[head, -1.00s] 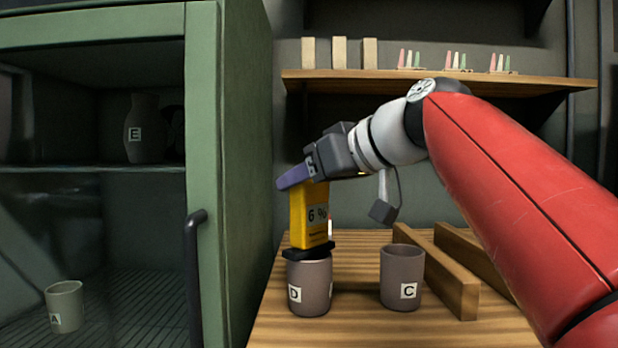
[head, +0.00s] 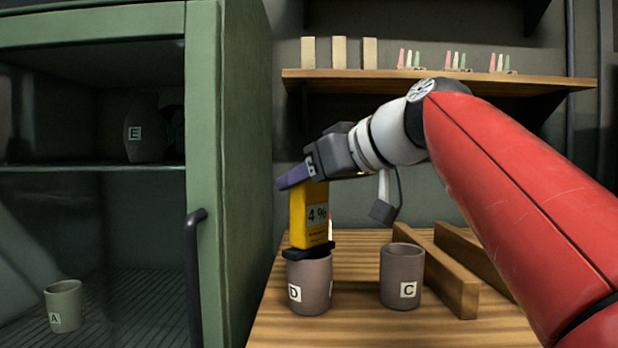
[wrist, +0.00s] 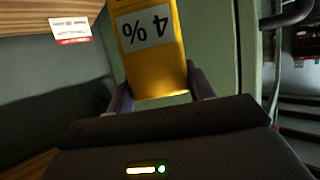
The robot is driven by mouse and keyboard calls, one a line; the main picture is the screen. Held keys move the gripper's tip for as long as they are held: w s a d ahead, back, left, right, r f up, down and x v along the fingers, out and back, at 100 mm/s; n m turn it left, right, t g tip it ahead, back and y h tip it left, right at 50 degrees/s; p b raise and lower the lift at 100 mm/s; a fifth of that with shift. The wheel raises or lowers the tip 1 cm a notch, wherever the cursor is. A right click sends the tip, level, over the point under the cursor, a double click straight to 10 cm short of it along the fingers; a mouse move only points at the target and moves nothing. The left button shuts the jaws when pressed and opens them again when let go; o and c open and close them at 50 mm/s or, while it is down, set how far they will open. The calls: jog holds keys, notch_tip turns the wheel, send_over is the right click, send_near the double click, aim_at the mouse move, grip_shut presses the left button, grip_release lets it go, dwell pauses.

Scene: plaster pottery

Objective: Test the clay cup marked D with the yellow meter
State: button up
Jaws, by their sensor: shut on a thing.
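The grey-brown clay cup marked D (head: 310,291) stands upright on the wooden table at the left. The yellow meter (head: 309,229) is right above it, its dark foot at the cup's rim; the exact contact is hard to tell. Its display reads 4 %. My gripper (head: 308,175) is shut on the meter's upper part. The meter (wrist: 153,75) also shows in the wrist view between the fingers, its 4 % display upside down. In the head view the cup's mouth is mostly hidden by the meter's foot.
A similar cup marked C (head: 402,277) stands to the right of D, beside wooden bars (head: 446,275). A green cabinet (head: 232,180) rises close on the left, with a paler cup marked A (head: 65,306) and a vessel marked E (head: 146,132) inside. A wooden shelf (head: 440,82) hangs behind.

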jog(key=shift+f, duration=0.1)
notch_tip(320, 180, up, 7)
jog(key=p, duration=0.6)
dwell(1.4)
